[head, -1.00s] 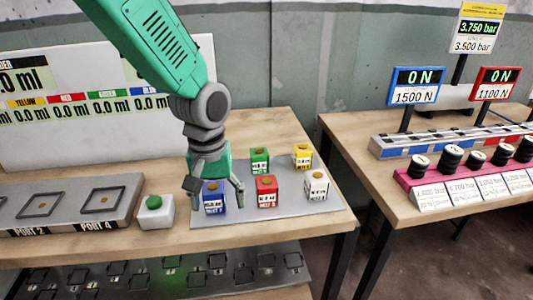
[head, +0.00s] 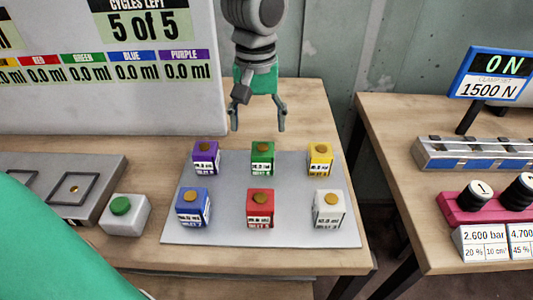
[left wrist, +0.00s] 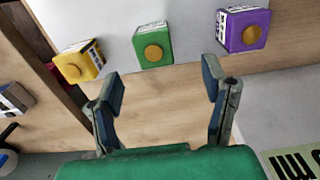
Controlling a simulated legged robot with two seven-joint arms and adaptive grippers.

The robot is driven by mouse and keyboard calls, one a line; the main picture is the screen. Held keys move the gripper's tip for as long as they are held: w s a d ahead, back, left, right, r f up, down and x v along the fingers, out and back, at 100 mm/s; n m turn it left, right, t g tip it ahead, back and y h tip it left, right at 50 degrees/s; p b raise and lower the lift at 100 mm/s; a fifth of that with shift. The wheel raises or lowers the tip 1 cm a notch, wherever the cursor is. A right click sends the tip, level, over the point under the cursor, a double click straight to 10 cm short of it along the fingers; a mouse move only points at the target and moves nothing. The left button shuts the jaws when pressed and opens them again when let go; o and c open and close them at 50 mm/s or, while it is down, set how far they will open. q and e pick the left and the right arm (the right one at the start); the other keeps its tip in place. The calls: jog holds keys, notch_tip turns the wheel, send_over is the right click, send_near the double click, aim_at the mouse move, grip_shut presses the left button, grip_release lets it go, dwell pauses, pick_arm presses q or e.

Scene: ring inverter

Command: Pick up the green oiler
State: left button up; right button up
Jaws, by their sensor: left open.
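The green oiler (head: 262,157) is a small green cube with a white label and a round orange-brown cap. It stands in the back row of the grey mat, between the purple oiler (head: 206,157) and the yellow oiler (head: 319,158). My left gripper (head: 258,128) is open and empty, just behind and above the green oiler. In the left wrist view the green oiler (left wrist: 153,45) shows beyond the open fingertips (left wrist: 163,82), roughly centred between them and apart from both. My right gripper is not in view.
The blue (head: 193,206), red (head: 260,207) and white (head: 329,208) oilers form the front row on the grey mat (head: 226,228). A green-button box (head: 124,213) stands left of it. A white display board (head: 100,105) is behind left. A second table (head: 398,130) is at right.

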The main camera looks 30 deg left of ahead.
aim_at(263, 148)
pick_arm(q)
jog(key=f, duration=0.5)
jog(key=shift+w+d+b, duration=0.15)
jog(key=shift+w+b, duration=0.05)
jog(key=shift+b, duration=0.2)
jog(key=shift+d+f, duration=0.3)
jog(key=shift+d, duration=0.1)
jog(key=shift+f, duration=0.25)
notch_tip(263, 148, down, 4)
jog(key=shift+w+a+b, duration=0.1)
jog(key=shift+a+b, duration=0.05)
jog(key=shift+b, duration=0.65)
jog(key=shift+a+f, duration=0.25)
jog(key=shift+f, duration=0.15)
jog(key=shift+d+r, duration=0.15)
jog(key=shift+d, duration=0.05)
jog(key=c, duration=1)
jog(key=shift+d, duration=0.2)
jog(key=c, duration=0.3)
